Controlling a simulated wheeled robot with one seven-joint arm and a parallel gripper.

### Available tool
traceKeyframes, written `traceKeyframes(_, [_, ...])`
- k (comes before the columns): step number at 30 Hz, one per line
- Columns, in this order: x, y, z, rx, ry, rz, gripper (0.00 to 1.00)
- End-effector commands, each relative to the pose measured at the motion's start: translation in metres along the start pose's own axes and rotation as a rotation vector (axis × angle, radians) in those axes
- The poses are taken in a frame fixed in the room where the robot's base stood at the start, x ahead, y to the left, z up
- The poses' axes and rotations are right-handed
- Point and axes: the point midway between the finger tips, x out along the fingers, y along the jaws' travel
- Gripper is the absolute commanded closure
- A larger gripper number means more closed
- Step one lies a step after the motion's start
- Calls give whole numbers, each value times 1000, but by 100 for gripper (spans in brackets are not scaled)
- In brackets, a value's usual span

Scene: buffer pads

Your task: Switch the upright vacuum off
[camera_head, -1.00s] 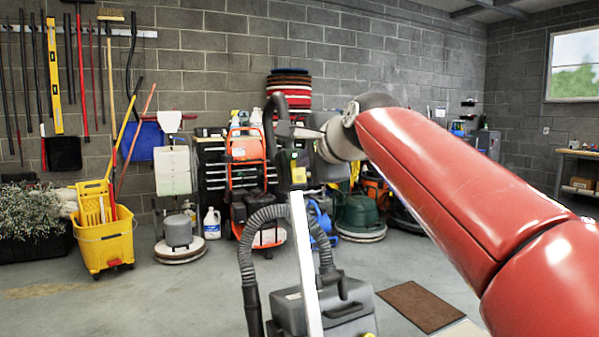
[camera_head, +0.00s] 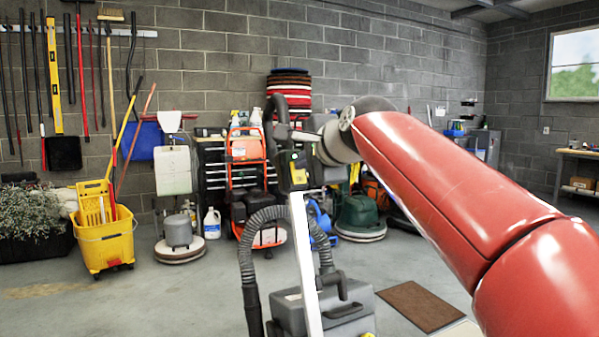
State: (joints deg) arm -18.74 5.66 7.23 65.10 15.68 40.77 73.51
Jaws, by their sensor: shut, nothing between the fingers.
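The upright vacuum (camera_head: 306,262) stands close in front of me, with a grey body, a pale pole and a ribbed dark hose (camera_head: 247,262). Its dark handle (camera_head: 278,120) tops the pole, with a control head (camera_head: 294,171) bearing a yellow and green patch below it. My gripper (camera_head: 298,134) is at the end of my red arm, which comes in from the right. Its narrow tip is beside the handle, just above the control head, and looks shut and empty. I cannot tell whether it touches the handle. The switch itself is too small to make out.
Behind stand a yellow mop bucket (camera_head: 104,240), floor machines such as a green one (camera_head: 359,213), an orange machine (camera_head: 246,146) and a tool chest (camera_head: 212,165). A brown mat (camera_head: 419,306) lies on the floor at right. The floor at left front is clear.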

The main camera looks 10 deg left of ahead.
Motion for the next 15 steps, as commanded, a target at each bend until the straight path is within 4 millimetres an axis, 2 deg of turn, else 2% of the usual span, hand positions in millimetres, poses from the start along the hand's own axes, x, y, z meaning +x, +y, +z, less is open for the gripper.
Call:
traceKeyframes(5, [0, 1, 0, 0, 0, 1, 100])
traceKeyframes(15, [-26, 0, 0, 1, 1, 0, 100])
